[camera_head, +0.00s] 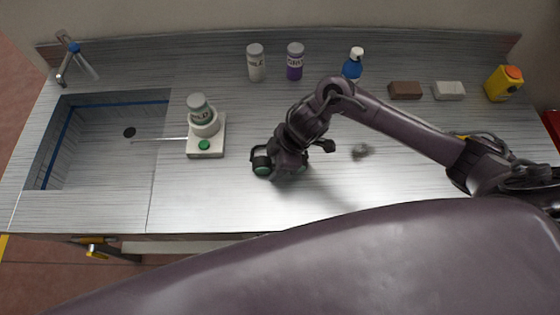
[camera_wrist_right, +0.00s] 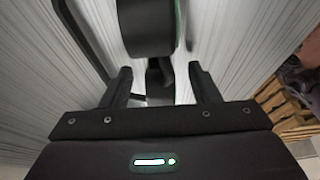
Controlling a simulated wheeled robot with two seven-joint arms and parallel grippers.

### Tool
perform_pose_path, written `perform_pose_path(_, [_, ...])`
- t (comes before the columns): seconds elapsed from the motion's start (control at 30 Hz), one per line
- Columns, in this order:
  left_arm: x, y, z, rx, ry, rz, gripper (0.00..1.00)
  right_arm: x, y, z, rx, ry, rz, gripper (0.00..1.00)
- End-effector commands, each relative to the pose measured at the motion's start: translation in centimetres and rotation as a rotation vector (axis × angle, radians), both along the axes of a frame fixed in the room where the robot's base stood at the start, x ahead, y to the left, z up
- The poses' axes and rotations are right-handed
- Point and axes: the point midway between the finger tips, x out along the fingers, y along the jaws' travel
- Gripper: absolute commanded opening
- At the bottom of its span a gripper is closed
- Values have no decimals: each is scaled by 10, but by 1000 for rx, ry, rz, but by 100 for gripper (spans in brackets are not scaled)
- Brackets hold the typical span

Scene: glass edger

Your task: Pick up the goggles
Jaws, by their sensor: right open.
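The goggles (camera_head: 262,163) are dark with green lenses and rest on the steel counter, right of the white machine. My right gripper (camera_head: 285,163) is over them and hides part of them. In the right wrist view, a black rounded part of the goggles (camera_wrist_right: 148,28) with a thin green edge lies just beyond my right gripper (camera_wrist_right: 160,78). Its two fingers are apart, and a narrow dark part of the goggles shows between them. I cannot tell whether the fingers touch it. My left gripper is not in view.
A white edging machine (camera_head: 207,146) stands left of the goggles, beside the sink (camera_head: 100,150). Jars, a blue spray bottle (camera_head: 352,68), a brown block (camera_head: 405,90), a white block (camera_head: 449,91) and a yellow container (camera_head: 503,84) line the back. The counter front is clear.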

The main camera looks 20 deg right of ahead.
Motion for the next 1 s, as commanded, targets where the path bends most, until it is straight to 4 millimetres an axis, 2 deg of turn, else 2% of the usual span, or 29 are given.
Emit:
perform_pose_path(0.1, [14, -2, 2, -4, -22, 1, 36, 0, 0, -1, -1, -1, 0, 55])
perform_pose_path(0.23, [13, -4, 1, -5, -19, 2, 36, 0, 0, -1, -1, -1, 0, 53])
perform_pose_path(0.6, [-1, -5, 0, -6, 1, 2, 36, 0, 0, -1, 0, -1, 0, 6])
perform_pose_path(0.87, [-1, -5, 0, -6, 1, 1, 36, 1, 0, 1, -1, -2, 0, 6])
perform_pose_path(1.0, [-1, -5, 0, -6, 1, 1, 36, 1, 1, 9, 1, -3, 1, 6])
